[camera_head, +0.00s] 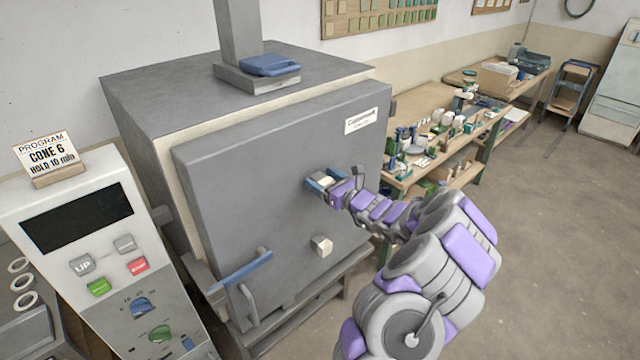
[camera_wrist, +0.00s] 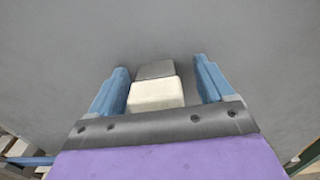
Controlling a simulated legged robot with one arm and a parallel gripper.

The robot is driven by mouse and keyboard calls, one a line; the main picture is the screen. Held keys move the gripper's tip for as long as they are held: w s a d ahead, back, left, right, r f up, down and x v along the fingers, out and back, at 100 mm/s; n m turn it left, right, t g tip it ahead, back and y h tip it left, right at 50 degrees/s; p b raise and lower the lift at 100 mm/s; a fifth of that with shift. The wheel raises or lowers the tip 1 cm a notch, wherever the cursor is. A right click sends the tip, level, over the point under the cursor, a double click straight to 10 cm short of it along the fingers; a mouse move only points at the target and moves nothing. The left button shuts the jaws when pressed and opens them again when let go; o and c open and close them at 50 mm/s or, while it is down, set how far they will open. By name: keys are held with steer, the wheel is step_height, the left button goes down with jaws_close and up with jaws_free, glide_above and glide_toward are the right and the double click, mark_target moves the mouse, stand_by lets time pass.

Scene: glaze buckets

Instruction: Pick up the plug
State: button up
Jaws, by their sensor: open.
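A pale cream block-shaped plug (camera_head: 326,182) sits on the grey kiln door (camera_head: 240,170), high on its right half. In the wrist view the plug (camera_wrist: 156,95) stands between the blue fingers, with a grey face at its far end. My gripper (camera_wrist: 161,68) is open around it, one finger on each side, with gaps visible. In the head view my gripper (camera_head: 320,181) is at the door, partly covering this plug. A second cream plug (camera_head: 322,245) is lower on the door, clear of my gripper.
A blue door handle (camera_head: 240,270) sticks out at the lower left of the door. A control panel (camera_head: 105,255) with a sign (camera_head: 47,155) stands at left. A cluttered workbench (camera_head: 440,130) is behind right; the floor (camera_head: 560,230) at right is clear.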

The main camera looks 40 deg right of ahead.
steer(key=shift+a, duration=0.2)
steer(key=c, duration=1.1)
steer(key=shift+d+r, duration=0.1)
steer(key=shift+r, duration=0.05)
steer(key=s+d+p, duration=0.1)
steer(key=s, duration=1.7)
steer(key=shift+d+p, duration=0.15)
steer(key=shift+p, duration=0.2)
steer(key=shift+s, duration=0.1)
steer(key=s+p, duration=0.4)
steer(key=s, duration=0.4)
steer(key=shift+s+d, duration=0.2)
steer(key=shift+d, duration=0.15)
